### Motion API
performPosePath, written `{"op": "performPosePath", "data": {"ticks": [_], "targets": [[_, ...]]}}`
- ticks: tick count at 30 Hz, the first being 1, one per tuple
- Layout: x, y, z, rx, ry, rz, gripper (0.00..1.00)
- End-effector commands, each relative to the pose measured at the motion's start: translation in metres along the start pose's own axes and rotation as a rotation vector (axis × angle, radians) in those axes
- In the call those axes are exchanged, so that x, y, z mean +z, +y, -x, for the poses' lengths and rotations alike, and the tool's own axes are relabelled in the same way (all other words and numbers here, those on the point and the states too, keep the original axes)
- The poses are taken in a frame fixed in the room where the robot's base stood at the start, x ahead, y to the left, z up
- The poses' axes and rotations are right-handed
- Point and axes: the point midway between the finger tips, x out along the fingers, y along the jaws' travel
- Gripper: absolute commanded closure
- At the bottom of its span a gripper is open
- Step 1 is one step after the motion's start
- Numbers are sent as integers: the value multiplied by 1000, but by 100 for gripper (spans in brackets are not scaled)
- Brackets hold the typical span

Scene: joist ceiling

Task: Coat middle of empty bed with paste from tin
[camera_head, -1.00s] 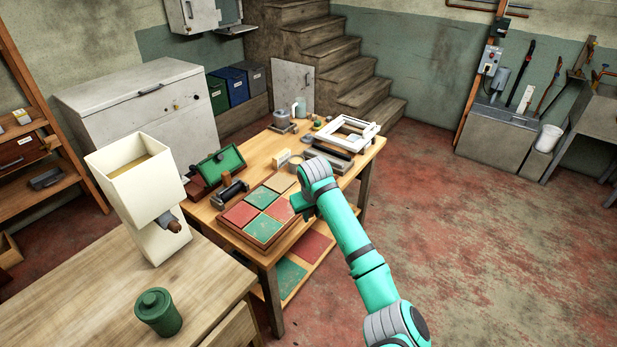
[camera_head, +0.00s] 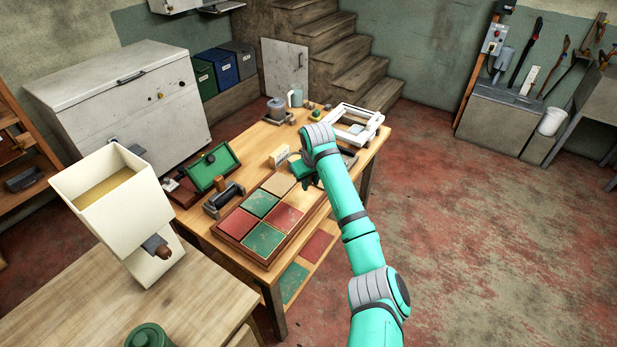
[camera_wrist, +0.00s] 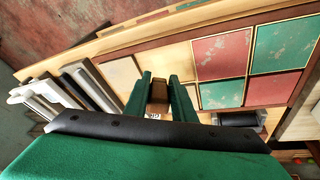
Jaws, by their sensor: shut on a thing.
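A wooden tray (camera_head: 237,238) of square beds lies on the workbench, most beds filled with red or green tiles. The far-left bed (camera_head: 280,184) is plain tan. The bed beside it, towards my gripper, also looks bare but is partly hidden. My gripper (camera_head: 306,174) is over the tray's far right end. In the wrist view its green fingers (camera_wrist: 160,92) are shut on a brown piece (camera_wrist: 158,100), mostly hidden. A grey lidded pot (camera_head: 276,110) stands at the bench's back; I cannot tell whether it is the tin.
A pale labelled block (camera_head: 279,156) and a white frame (camera_head: 355,126) are beyond the tray. A dark roller (camera_head: 223,199) and an open green case (camera_head: 213,168) lie left. A cream hopper (camera_head: 120,205) and green canister (camera_head: 150,337) stand on the near table. Right floor is clear.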

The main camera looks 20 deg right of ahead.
Motion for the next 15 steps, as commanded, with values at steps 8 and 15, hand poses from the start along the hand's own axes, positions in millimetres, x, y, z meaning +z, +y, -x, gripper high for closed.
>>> {"op": "performPosePath", "data": {"ticks": [8, 15], "targets": [[10, 1, -22, 1, -2, -6, 100], [17, -2, -42, 1, -3, -6, 100]]}}
